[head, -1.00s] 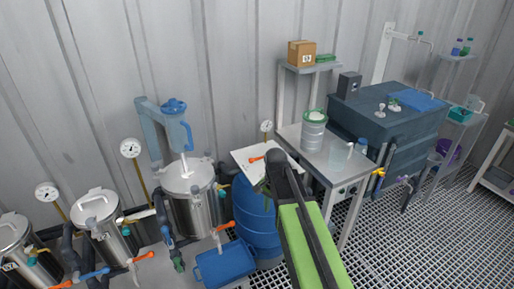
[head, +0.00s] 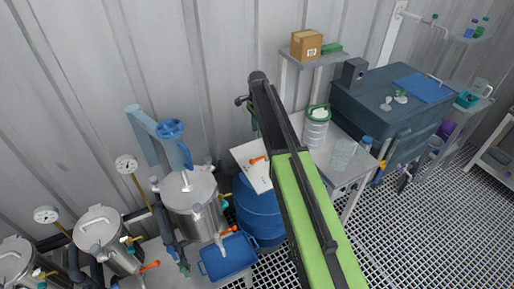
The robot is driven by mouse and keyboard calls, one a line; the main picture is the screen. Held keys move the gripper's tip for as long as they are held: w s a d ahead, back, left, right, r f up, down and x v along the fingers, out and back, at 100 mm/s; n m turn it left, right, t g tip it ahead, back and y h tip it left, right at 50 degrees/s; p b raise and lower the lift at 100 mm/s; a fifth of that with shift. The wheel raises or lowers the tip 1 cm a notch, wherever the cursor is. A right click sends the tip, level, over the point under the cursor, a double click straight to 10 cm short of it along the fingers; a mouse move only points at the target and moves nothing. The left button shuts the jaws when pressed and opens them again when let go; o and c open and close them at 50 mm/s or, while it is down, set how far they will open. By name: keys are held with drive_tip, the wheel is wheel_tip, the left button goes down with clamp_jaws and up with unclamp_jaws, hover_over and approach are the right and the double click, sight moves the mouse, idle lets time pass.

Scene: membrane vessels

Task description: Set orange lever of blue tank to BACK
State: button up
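A blue barrel-shaped tank (head: 262,222) stands on the floor left of the steel table, partly hidden by my arm. A white panel (head: 246,153) shows above it, tilted, with a small orange lever (head: 258,160) on it. The lever lies close to the left edge of my green arm link. My arm rises from the bottom of the picture, and its dark elbow stands above and beside the panel. My gripper does not show clearly; it seems hidden behind the arm link.
Steel vessels (head: 191,203) with gauges and orange-handled valves stand at left. A blue bin (head: 228,258) sits in front of the tank. The steel table (head: 345,175) at right holds a white container with a green rim (head: 316,128). Open grating floor (head: 400,230) lies at right.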

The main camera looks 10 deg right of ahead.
drive_tip(key=b, duration=1.8)
approach(258, 159)
wheel_tip(258, 159, down, 8)
drive_tip(key=shift+w+a+r, duration=0.1)
drive_tip(key=shift+r+p, duration=0.1)
drive_tip(key=shift+p, duration=0.2)
clamp_jaws()
